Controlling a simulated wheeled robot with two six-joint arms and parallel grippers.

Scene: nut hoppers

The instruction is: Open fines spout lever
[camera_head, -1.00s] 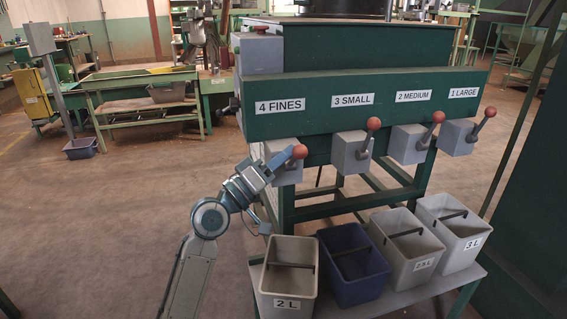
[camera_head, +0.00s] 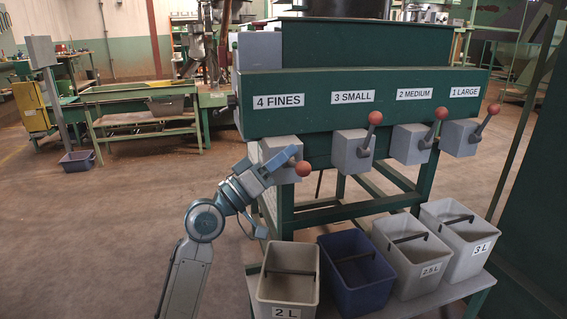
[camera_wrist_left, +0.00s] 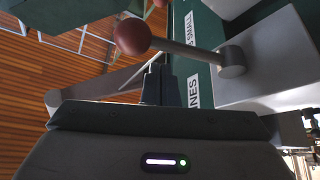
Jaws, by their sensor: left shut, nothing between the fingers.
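The fines spout lever ends in a red-orange ball (camera_head: 303,169), under the "4 FINES" label (camera_head: 278,101), and now points down and to the right. In the left wrist view its ball (camera_wrist_left: 132,37) and grey rod (camera_wrist_left: 185,49) lie just beyond my fingers. My left gripper (camera_head: 289,156) is shut and empty, its tip right at the lever, just above the ball. I cannot tell whether it touches. The gripper also shows in the left wrist view (camera_wrist_left: 158,84). The grey spout box (camera_head: 282,146) is partly hidden behind my gripper. My right gripper is not in view.
The levers for small (camera_head: 375,119), medium (camera_head: 440,114) and large (camera_head: 493,110) stick up to the right. Below stand a grey 2 L bin (camera_head: 287,289), a blue bin (camera_head: 357,290) and two more grey bins on a low bench. The floor on the left is open.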

